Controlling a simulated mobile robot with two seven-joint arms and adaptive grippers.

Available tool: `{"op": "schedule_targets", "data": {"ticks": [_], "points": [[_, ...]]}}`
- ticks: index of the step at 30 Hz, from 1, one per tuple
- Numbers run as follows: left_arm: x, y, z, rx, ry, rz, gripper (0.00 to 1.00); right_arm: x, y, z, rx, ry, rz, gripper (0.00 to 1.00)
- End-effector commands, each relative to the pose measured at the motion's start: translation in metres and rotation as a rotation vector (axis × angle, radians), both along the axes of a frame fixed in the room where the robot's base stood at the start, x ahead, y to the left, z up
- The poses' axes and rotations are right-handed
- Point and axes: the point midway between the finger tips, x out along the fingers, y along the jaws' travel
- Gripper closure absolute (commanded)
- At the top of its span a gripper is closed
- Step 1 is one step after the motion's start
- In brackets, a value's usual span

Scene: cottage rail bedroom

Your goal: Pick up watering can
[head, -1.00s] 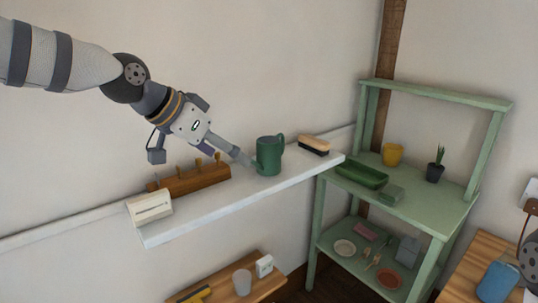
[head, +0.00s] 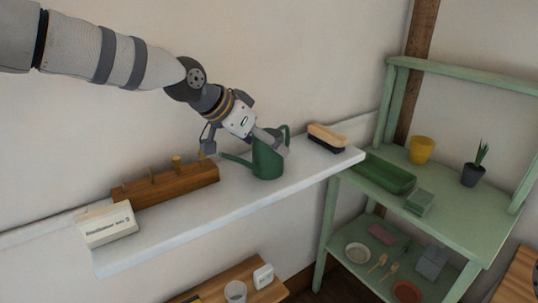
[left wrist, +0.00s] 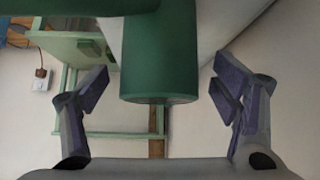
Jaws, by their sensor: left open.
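The green watering can (head: 267,163) stands upright on the white wall shelf, its thin spout pointing left and its handle at the right. My left gripper (head: 270,143) is at the upper part of the can, partly covering it in the head view. In the left wrist view the green can (left wrist: 160,55) fills the upper middle, between the two spread fingers of my left gripper (left wrist: 160,88). The gripper is open, with room between each finger and the can. My right gripper is not in view.
The white shelf (head: 200,221) also holds a wooden peg block (head: 168,186) and a white box (head: 107,225) at left, and a brush (head: 327,138) at right. A green rack (head: 445,218) with pots and trays stands at right.

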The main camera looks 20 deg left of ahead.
Motion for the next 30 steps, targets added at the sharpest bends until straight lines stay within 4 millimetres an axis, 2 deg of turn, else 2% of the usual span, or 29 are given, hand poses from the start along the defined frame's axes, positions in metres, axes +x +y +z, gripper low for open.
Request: {"op": "schedule_targets", "data": {"ticks": [1, 9, 18, 26, 30], "points": [[0.004, -0.003, -0.009, 0.001, 0.005, -0.001, 0.19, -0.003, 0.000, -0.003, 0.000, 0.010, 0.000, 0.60], [0.006, -0.004, -0.006, 0.000, -0.002, 0.001, 0.21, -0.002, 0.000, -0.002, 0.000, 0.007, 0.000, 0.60], [0.006, -0.004, -0.005, -0.001, -0.004, 0.000, 0.87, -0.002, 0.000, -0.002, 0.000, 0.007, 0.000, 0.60], [0.005, -0.005, -0.003, -0.001, -0.004, 0.000, 0.87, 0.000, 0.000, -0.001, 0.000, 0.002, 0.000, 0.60], [-0.001, -0.008, 0.014, 0.000, -0.012, 0.001, 0.87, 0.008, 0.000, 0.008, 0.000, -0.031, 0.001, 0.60]]}}
